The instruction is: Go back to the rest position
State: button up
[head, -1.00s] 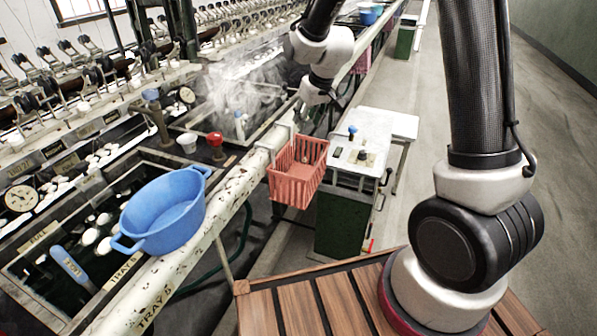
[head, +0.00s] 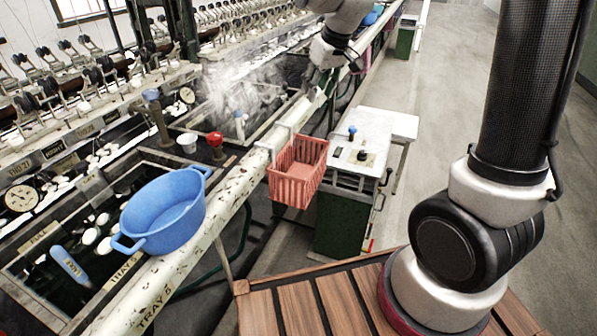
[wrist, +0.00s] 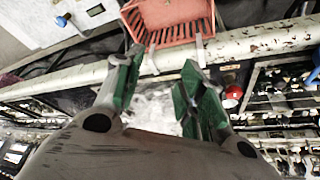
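My gripper (head: 322,84) hangs at the end of my raised arm, above the white pipe rail and beyond the red basket in the head view. In the wrist view my gripper (wrist: 160,82) shows two green-padded fingers spread apart with nothing between them. The red basket (head: 297,172) hangs on the near side of the rail. It also shows at the top of the wrist view (wrist: 170,20), past the fingertips and apart from them.
A blue tub (head: 165,212) sits on the basin edge by the pipe rail (head: 190,250). A white-topped cart (head: 350,150) stands right of the basket. Steam rises over the far basin. A red knob (head: 215,139) stands by a white cup (head: 188,143).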

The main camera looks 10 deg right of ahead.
jog(key=shift+r, duration=0.1)
jog(key=s+d+r+m, duration=0.1)
jog(key=s+d, duration=0.3)
jog(key=s, duration=0.5)
jog(key=s+d+r+m+h, duration=0.1)
jog(key=s+d+r, duration=0.2)
jog(key=s, duration=0.7)
jog(key=s+d+r+m, duration=0.1)
jog(key=s+d+r, duration=0.1)
jog(key=s+d, duration=0.4)
jog(key=s, duration=0.3)
jog(key=shift+s+m, duration=0.3)
jog(key=shift+m, duration=0.1)
jog(key=shift+r, duration=0.1)
jog(key=shift+c, duration=0.4)
